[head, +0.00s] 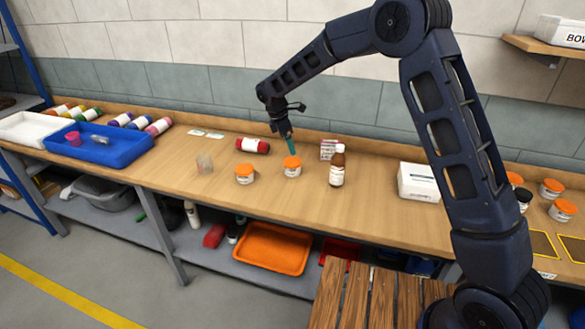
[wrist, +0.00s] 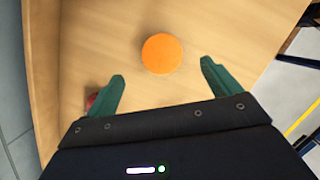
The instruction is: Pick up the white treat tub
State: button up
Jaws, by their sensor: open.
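A white tub with an orange lid (head: 292,167) stands upright on the wooden bench. My gripper (head: 290,148) is directly above it in the head view, with its green fingers pointing down at the lid. In the wrist view the round orange lid (wrist: 162,54) shows just ahead of the gap between my open fingers (wrist: 163,70). Nothing is between them, and the fingers look clear of the tub. A similar white tub with an orange lid (head: 244,174) stands to the left. The labels are too small to read.
The bench in front is clear.

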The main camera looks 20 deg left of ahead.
aim_at(292, 161)
jog(key=shift+a+f, duration=0.15)
jog(key=shift+f, duration=0.1)
jog(key=x, duration=0.5)
jog(key=shift+f, duration=0.2)
jog(key=shift+s+x, duration=0.15)
jog(key=shift+x, duration=1.15)
jog(key=shift+s+x, duration=0.1)
jog(key=shift+x, duration=1.2)
jog(key=shift+a, duration=0.1)
jog(key=shift+c, duration=0.3)
jog(key=c, duration=1)
